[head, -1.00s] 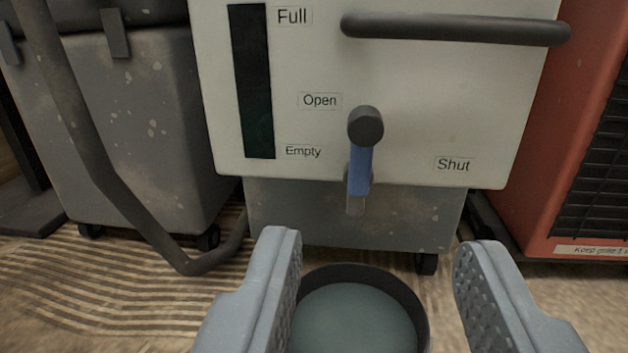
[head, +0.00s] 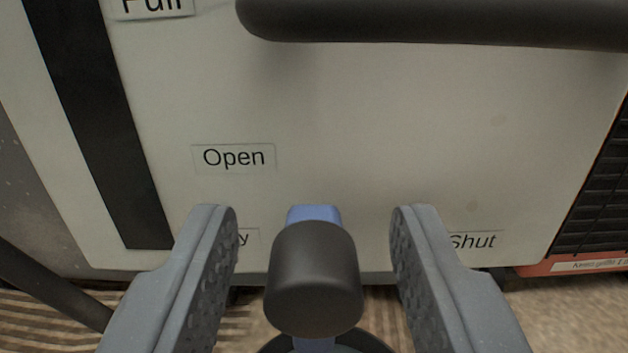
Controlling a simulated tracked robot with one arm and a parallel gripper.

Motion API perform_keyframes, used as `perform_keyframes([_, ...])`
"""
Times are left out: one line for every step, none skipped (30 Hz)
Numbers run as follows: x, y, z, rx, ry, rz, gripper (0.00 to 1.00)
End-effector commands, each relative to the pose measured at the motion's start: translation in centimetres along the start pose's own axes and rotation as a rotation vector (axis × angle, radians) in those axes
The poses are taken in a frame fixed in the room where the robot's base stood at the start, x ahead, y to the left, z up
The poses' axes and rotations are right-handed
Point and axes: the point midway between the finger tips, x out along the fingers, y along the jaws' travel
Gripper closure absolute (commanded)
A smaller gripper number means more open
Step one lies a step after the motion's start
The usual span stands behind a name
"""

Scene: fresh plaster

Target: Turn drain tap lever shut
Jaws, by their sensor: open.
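The drain tap lever has a black rounded knob (head: 314,278) and a blue part (head: 314,213) showing just behind it, near the lower edge of the pale tank panel (head: 350,120). My gripper (head: 313,222) is open, with one finger on each side of the knob. Gaps show between the knob and both fingers. An "Open" label (head: 234,157) is up and left of the lever. A "Shut" label (head: 474,241) is to the right, partly hidden by the right finger. The tap body under the knob is mostly hidden.
A dark bar handle (head: 440,22) crosses the panel above. A dark gauge strip (head: 85,110) runs down the left. The dark rim of a round container (head: 365,343) shows below the knob. An orange unit with a black grille (head: 603,190) stands at the right.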

Motion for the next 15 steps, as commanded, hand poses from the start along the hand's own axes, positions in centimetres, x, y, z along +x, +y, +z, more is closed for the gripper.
perform_keyframes([0.28,-0.03,0.06,0.0,0.0,0.0,0.59])
perform_keyframes([0.39,-0.03,0.06,0.0,-0.001,0.0,0.59])
perform_keyframes([0.49,-0.04,0.06,0.001,-0.002,0.0,0.59])
perform_keyframes([0.54,-0.04,0.06,0.001,-0.002,0.0,0.59])
perform_keyframes([0.57,-0.05,0.06,0.001,-0.002,0.0,0.59])
perform_keyframes([0.59,-0.04,0.05,0.001,-0.002,0.0,0.59])
perform_keyframes([0.59,-0.04,0.05,0.001,-0.002,0.0,0.59])
perform_keyframes([0.59,-0.03,0.04,0.001,-0.002,0.0,0.59])
perform_keyframes([0.57,-0.03,0.04,0.001,-0.002,0.0,0.59])
perform_keyframes([0.57,-0.02,0.04,0.001,-0.002,0.001,0.59])
perform_keyframes([0.57,-0.02,0.03,0.001,-0.002,0.001,0.59])
perform_keyframes([0.56,-0.02,0.04,0.001,-0.002,0.001,0.64])
perform_keyframes([0.56,-0.01,0.04,0.001,-0.002,0.001,0.73])
perform_keyframes([0.56,-0.01,0.04,0.001,-0.002,0.001,0.81])
perform_keyframes([0.56,-0.01,0.03,0.001,-0.002,0.001,0.92])
